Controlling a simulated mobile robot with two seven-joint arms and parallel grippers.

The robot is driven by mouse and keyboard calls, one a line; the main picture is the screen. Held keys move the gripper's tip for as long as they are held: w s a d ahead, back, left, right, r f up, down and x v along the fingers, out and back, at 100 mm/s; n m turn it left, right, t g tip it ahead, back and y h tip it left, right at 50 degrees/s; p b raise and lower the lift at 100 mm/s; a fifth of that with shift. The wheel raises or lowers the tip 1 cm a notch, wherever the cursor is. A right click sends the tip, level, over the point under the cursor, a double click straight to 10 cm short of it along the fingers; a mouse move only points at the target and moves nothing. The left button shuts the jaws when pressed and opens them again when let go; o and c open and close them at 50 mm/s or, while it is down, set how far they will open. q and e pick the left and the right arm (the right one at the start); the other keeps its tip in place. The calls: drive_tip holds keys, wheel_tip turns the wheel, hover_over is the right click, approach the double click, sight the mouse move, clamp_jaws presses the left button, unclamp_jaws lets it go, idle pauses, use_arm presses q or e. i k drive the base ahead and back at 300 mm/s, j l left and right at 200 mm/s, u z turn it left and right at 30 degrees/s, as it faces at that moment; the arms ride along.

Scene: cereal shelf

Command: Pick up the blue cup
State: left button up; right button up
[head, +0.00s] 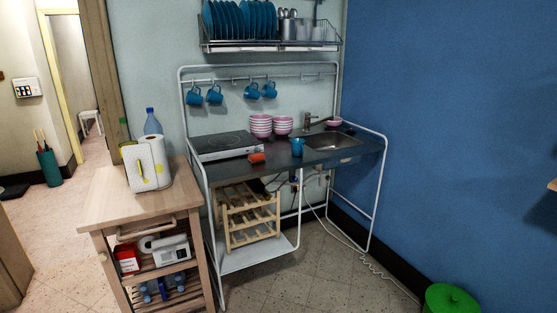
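A blue cup (298,147) stands on the dark counter (318,159) of the sink unit, near its front edge and left of the sink basin. Several other blue cups (214,95) hang from the rail above the counter. Neither of my grippers shows in the head view.
A wooden cart (125,200) stands at the left. The floor in front is clear, with a green bin (450,299) at right.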

sight(297, 144)
drive_tip(key=i+z, duration=0.1)
drive_tip(key=i, duration=0.6)
drive_tip(key=i+j+z, duration=0.1)
drive_tip(key=i, duration=0.6)
drive_tip(key=i+j+z, duration=0.2)
drive_tip(key=i+z, duration=0.15)
drive_tip(key=i, duration=0.15)
drive_tip(key=i+j+z, duration=0.3)
drive_tip(key=i, duration=0.2)
